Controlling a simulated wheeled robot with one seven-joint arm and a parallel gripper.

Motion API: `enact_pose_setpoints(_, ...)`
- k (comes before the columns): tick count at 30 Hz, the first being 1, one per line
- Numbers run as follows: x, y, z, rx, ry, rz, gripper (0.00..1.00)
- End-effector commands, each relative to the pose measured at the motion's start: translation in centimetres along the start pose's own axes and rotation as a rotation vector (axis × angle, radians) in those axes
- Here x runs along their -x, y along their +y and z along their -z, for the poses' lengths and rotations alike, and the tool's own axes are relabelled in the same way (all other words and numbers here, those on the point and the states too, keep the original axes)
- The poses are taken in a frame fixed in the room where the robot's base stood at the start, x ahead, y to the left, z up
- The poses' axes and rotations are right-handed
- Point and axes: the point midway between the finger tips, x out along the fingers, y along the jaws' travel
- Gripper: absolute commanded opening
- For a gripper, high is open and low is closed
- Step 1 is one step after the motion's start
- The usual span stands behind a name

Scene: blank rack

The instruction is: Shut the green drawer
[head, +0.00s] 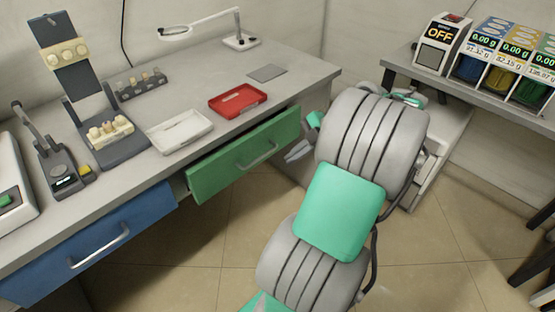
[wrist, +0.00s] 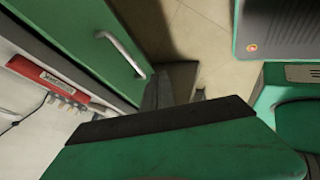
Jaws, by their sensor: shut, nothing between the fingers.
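The green drawer (head: 232,163) sits under the worktop and stands partly open, its front out beyond the worktop edge. Its silver bar handle (head: 258,156) faces the room. In the wrist view the green drawer front (wrist: 88,22) fills the upper left, with the handle (wrist: 121,52) across it. My gripper (head: 297,151) is at the right of the drawer front, beyond the handle's right end, shut and empty. It also shows in the wrist view (wrist: 178,92), close to the drawer's edge. Whether it touches the drawer cannot be told.
A closed-looking blue drawer (head: 100,246) is to the left. A red tray (head: 238,100), a white tray (head: 180,132) and a grey plate (head: 267,72) lie on the worktop (head: 215,75). A side bench (head: 490,97) stands at the right. Open floor (head: 225,235) lies before the drawers.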

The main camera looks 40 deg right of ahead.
Motion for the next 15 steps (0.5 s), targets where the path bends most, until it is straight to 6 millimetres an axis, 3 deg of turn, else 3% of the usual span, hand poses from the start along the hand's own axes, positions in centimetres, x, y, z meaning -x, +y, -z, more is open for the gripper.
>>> enact_pose_setpoints(12,-9.3,-0.2,0.0,-0.002,0.002,0.003,0.0)
enact_pose_setpoints(15,-9.6,1.8,0.2,0.001,0.0,0.003,0.0)
